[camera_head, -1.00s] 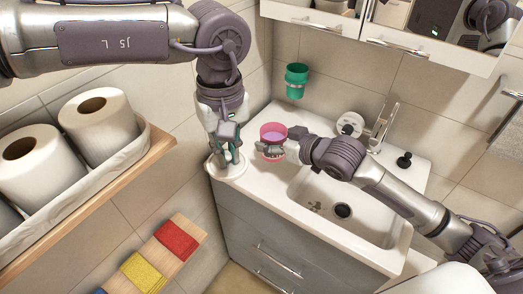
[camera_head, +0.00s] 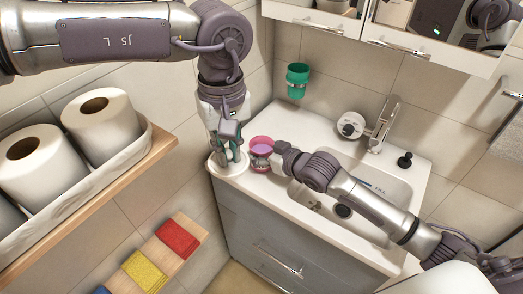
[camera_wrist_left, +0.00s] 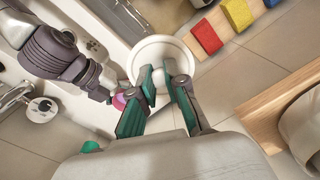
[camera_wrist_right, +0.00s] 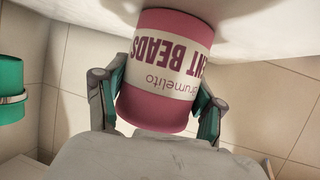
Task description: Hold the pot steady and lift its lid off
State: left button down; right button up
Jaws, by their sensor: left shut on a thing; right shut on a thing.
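The white round pot (camera_head: 219,173) stands at the left end of the washstand top. Its white lid (camera_wrist_left: 147,50) shows from above in the left wrist view. My left gripper (camera_head: 232,155) points down at it, its fingers (camera_wrist_left: 160,78) closed in around the small knob at the lid's middle. The fingers hide most of the knob. My right gripper (camera_head: 268,160) is shut on a pink jar (camera_head: 261,143) with a white label, close beside the pot on its right. The jar fills the right wrist view (camera_wrist_right: 165,55) between the fingers. I cannot tell whether jar and pot touch.
The sink basin (camera_head: 385,219) lies under my right arm. A green cup (camera_head: 297,80) hangs on the wall behind. A wooden shelf with toilet rolls (camera_head: 100,122) and a board with coloured cloths (camera_head: 177,240) are at the left.

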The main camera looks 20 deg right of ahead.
jog(key=o, duration=1.8)
jog(key=shift+c, duration=0.2)
jog(key=shift+r, duration=0.1)
